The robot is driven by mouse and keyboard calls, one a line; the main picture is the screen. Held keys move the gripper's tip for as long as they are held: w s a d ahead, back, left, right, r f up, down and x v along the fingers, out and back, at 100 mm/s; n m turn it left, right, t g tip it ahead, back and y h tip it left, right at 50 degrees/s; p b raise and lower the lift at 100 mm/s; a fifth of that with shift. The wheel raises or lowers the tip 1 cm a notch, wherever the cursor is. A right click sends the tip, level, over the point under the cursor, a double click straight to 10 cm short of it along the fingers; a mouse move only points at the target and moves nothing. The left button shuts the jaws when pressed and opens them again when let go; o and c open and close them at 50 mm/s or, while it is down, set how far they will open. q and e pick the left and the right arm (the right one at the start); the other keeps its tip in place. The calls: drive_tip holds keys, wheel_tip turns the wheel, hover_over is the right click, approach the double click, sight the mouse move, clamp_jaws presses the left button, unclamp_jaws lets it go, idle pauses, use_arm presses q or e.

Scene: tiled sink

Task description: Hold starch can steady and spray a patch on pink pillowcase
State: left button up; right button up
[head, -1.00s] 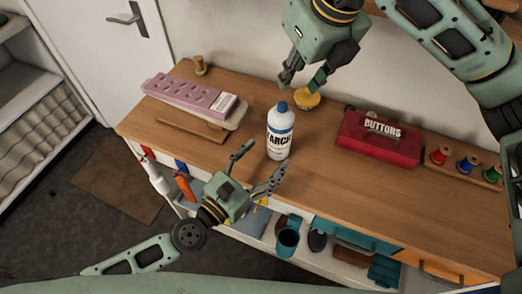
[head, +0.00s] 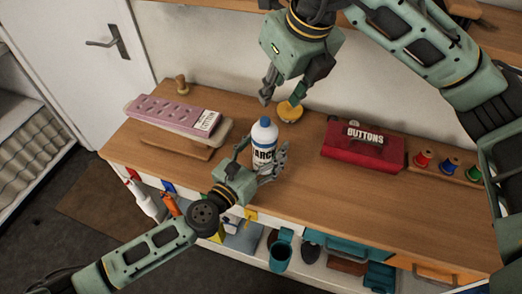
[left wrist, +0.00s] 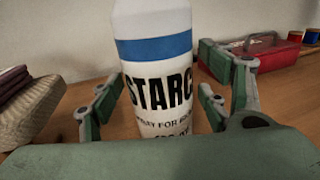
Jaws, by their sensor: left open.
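The starch can (head: 265,143), a white bottle with a blue cap, stands upright near the middle of the wooden counter. It fills the middle of the left wrist view (left wrist: 155,85). My left gripper (head: 262,160) is open, with its fingers on either side of the can; whether they touch it I cannot tell. My right gripper (head: 284,92) appears open and empty, above and behind the can. The pink pillowcase (head: 172,113) lies folded on a padded board at the left, apart from both grippers.
A yellow round piece (head: 290,111) sits behind the can, below my right gripper. A red BUTTONS box (head: 362,150) and thread spools (head: 448,165) stand to the right. A wooden knob (head: 181,85) stands at the back left. The front right counter is clear.

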use_arm(q)
drive_tip(key=shift+c, duration=0.2)
drive_tip(key=c, duration=1.6)
use_arm(e)
drive_tip(key=shift+c, duration=0.2)
use_arm(q)
drive_tip(key=shift+c, duration=0.2)
use_arm(e)
clamp_jaws()
